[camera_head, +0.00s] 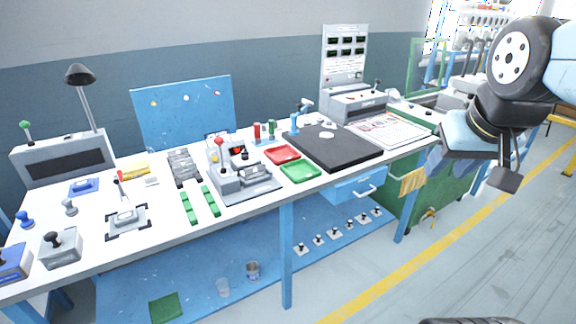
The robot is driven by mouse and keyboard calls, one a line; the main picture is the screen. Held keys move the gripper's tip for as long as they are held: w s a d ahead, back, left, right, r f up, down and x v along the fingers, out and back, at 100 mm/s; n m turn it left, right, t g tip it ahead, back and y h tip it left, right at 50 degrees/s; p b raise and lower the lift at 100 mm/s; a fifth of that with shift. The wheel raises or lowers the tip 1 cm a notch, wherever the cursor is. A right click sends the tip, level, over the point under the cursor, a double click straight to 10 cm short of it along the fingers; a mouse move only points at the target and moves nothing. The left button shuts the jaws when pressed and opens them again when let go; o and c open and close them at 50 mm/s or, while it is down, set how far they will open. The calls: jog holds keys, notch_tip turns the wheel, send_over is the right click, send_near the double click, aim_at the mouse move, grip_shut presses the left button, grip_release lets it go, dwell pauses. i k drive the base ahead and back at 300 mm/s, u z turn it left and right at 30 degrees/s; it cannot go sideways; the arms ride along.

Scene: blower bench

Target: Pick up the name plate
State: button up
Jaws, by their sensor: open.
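I cannot tell for certain which item is the name plate. A small pale flat piece (327,134) lies on the black mat (345,152) at the right part of the bench, too small for any lettering to be read. Another small pale piece (151,181) lies at the left part of the bench, near a yellow item. My gripper (492,168) is open and empty at the right of the picture. It hangs in front of and right of the bench, well apart from both pieces. Its fingers are partly hidden by the hand.
Red (282,155) and green (300,171) trays lie left of the mat. A grey lever fixture (240,182) stands beside them. A grey machine with a panel (357,104) stands behind the mat, and a printed sheet (390,130) lies right. The floor at lower right is mostly clear.

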aim_at(250, 174)
jog(key=u, duration=0.25)
jog(key=i, duration=0.15)
jog(key=z, duration=1.9)
jog(key=k, duration=1.35)
jog(key=u, duration=2.1)
jog(key=i, duration=0.95)
jog(key=u, duration=0.1)
